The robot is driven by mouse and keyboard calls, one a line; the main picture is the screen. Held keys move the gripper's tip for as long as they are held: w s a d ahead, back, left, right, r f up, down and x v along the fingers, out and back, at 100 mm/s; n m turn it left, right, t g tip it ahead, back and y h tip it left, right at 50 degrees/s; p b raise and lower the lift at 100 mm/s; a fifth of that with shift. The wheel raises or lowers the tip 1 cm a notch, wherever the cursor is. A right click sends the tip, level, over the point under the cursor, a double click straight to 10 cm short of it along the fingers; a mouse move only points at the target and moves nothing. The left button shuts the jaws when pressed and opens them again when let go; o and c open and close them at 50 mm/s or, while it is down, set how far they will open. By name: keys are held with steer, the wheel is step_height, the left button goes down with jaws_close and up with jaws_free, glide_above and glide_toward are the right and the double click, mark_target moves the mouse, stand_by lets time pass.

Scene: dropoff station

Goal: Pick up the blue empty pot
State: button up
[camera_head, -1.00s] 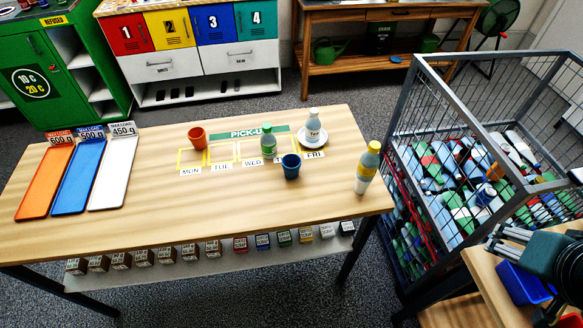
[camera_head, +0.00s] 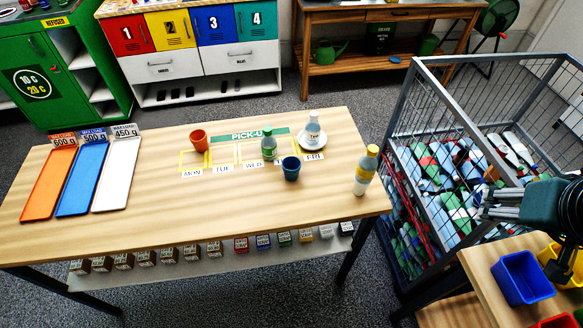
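The blue pot (camera_head: 291,168) stands upright on the wooden table (camera_head: 130,225), in front of the FRI and THU end of the pick-up grid. Its dark inside shows no contents. My gripper (camera_head: 490,204) is at the right edge, over the side of the wire cage, far to the right of the pot and apart from it. It holds nothing that I can see. Its fingers are seen from the side, so their opening is unclear.
A green-capped bottle (camera_head: 269,145) stands close behind the pot, left. The table front is clear.

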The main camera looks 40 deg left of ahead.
steer(key=w+a+r+n+g+y+p, duration=0.1)
steer(key=w+a+r+n+p, duration=0.15)
steer(key=a, duration=0.55)
steer(key=w+a+r+n+g+p, duration=0.2)
steer(key=w+a+n+p, duration=0.15)
steer(key=a, duration=0.55)
steer(key=n+g+h+p, duration=0.2)
steer(key=n+g+p, duration=0.1)
steer(key=n+p, duration=0.65)
glide_above(291, 168)
steer(key=s+d, duration=0.1)
steer(key=s, duration=0.1)
step_height(291, 168, down, 21)
steer(key=shift+w+d+f+n, duration=0.15)
steer(key=shift+f+n, duration=0.1)
steer(key=shift+f, duration=0.4)
steer(key=shift+f, duration=1.25)
steer(key=shift+w+f, duration=0.1)
steer(key=shift+f, duration=2.5)
